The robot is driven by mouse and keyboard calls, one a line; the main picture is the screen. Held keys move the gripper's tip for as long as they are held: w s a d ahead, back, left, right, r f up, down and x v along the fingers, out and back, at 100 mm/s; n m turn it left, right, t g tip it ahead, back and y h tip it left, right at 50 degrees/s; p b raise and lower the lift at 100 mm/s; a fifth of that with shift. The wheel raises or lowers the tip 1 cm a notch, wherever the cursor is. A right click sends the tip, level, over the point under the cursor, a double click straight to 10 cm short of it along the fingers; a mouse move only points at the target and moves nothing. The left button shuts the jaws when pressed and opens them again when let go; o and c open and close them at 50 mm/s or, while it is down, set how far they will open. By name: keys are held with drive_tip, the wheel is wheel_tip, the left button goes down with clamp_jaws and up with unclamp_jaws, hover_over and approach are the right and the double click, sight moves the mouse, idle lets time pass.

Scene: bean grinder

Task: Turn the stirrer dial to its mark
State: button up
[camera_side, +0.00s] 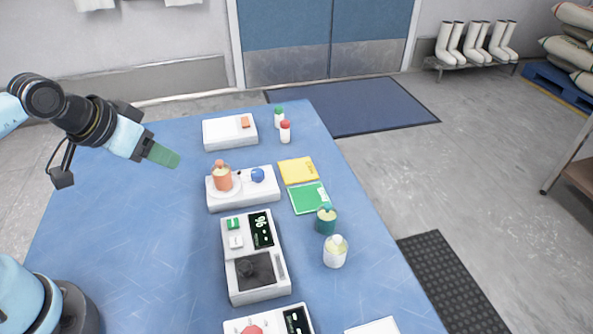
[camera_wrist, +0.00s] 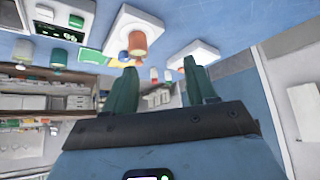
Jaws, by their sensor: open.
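A white flat unit (camera_side: 243,199) stands mid-table in the side view. It carries an orange jar (camera_side: 222,178) on a round plate and a blue knob (camera_side: 258,175), which looks like the stirrer dial. Its mark is too small to make out.
A white box with an orange switch (camera_side: 231,133) stands behind. A device with a dark display (camera_side: 262,229) stands in front, and a red-knobbed one (camera_side: 253,330) nearer. Small bottles (camera_side: 335,252) and yellow and green cards (camera_side: 298,170) lie right. The table's left is clear.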

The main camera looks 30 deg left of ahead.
drive_tip(key=w+d+r+n+g, duration=0.3)
drive_tip(key=w+r+n, duration=0.1)
drive_tip(key=w+n, duration=0.15)
drive_tip(key=n+g, duration=0.4)
drive_tip(key=n, duration=0.2)
hover_over(257, 172)
wheel_tip(257, 172, down, 3)
wheel_tip(257, 172, down, 11)
drive_tip(key=shift+w+f, duration=0.1)
drive_tip(key=shift+f, duration=0.1)
drive_tip(key=c, duration=1.1)
drive_tip(key=shift+o, duration=0.2)
drive_tip(key=shift+m, duration=0.25)
